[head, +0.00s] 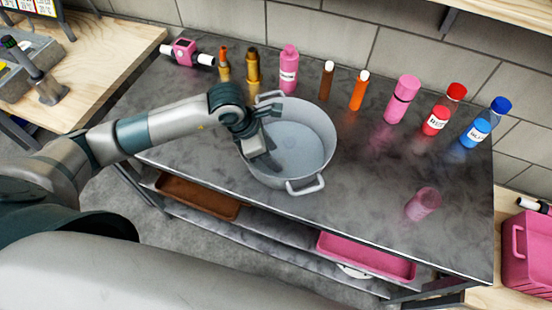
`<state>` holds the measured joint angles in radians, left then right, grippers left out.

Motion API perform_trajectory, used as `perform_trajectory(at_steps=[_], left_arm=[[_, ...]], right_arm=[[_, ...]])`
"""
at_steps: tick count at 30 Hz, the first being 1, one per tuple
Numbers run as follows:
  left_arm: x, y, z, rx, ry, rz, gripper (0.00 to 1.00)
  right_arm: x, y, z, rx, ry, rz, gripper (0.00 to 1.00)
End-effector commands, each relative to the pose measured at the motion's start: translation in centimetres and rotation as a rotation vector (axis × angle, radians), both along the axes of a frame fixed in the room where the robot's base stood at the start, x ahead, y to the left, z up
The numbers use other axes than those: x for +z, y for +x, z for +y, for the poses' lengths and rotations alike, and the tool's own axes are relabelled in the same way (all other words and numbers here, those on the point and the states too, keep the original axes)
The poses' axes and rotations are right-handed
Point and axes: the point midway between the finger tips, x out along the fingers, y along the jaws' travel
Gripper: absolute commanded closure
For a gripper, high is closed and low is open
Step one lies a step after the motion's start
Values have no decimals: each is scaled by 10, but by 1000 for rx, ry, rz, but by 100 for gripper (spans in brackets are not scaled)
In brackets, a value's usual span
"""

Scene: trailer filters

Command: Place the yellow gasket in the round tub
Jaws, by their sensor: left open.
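The round tub (325,149) is a grey metal pan with two loop handles, standing upright on the dark table. My left gripper (271,142) is over the left side of the tub, with its fingers apart and reaching over or into the opening. I see nothing held between the fingers. I cannot make out a yellow gasket in or around the tub; the gripper hides part of the tub's left inside. My right gripper is not in view.
Several bottles line the table's back edge, including a pink bottle (289,72), a red one (436,121) and a blue one (475,133). A pink translucent cup (422,204) stands at right. A brown tray (198,197) and pink tray (366,258) sit below.

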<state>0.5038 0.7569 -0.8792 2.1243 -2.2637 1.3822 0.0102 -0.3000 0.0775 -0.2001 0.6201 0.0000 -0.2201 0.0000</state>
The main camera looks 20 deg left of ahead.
Motion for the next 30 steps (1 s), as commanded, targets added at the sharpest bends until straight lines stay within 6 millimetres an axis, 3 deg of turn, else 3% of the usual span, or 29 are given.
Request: perform_trajectory(at_steps=[9,15,30], left_arm=[[51,-10,19,-1,1,-6,52],[72,-15,26,0,1,-3,52],[79,-17,28,-1,0,0,52]], right_arm=[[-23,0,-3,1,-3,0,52],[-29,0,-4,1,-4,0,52],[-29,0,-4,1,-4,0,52]])
